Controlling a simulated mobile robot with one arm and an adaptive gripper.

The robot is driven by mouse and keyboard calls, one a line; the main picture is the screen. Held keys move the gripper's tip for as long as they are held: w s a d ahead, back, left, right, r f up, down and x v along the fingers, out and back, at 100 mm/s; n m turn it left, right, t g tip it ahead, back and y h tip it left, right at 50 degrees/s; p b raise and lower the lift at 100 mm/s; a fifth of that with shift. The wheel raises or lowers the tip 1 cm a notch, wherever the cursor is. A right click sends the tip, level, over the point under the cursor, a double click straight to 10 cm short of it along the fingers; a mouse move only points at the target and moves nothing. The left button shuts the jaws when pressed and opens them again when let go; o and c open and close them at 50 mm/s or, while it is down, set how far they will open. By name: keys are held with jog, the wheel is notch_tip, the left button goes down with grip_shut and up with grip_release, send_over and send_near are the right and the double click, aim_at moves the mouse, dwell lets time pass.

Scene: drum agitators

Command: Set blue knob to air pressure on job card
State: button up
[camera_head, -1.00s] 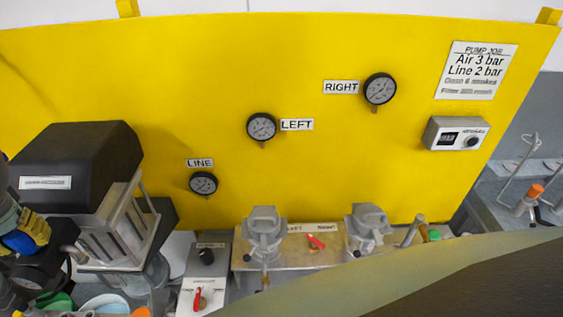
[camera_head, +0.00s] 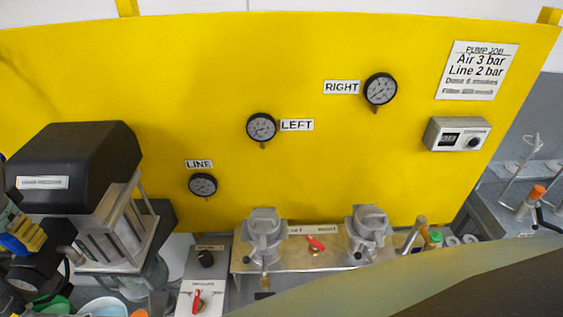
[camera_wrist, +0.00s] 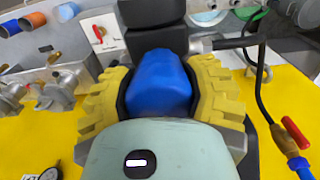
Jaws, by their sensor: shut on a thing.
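The blue knob (camera_wrist: 160,84) fills the middle of the wrist view, with a black body (camera_wrist: 155,42) beyond it. My gripper (camera_wrist: 157,90) is shut on the knob, with a ribbed yellow finger on each side. In the head view the blue knob (camera_head: 13,244) and part of my gripper (camera_head: 30,236) show at the left edge. A dark round part (camera_head: 36,275) sits just below; I cannot read an air gauge there. The job card (camera_head: 477,70) at the upper right is headed "PUMP JOB" and reads "Air 3 bar" and "Line 2 bar"; its smaller lines are blurred.
The yellow panel (camera_head: 280,60) carries dials marked LINE (camera_head: 203,185), LEFT (camera_head: 261,127) and RIGHT (camera_head: 380,89). A black-topped machine (camera_head: 75,155) stands beside the knob. A red-handled valve (camera_head: 198,300) stands below. In the wrist view, a hose and red handle (camera_wrist: 296,132) lie at right.

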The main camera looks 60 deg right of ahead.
jog(key=o, duration=1.3)
jog(key=shift+c, duration=0.2)
jog(key=shift+r, duration=0.1)
notch_tip(320, 180, up, 12)
jog(key=shift+f, duration=0.1)
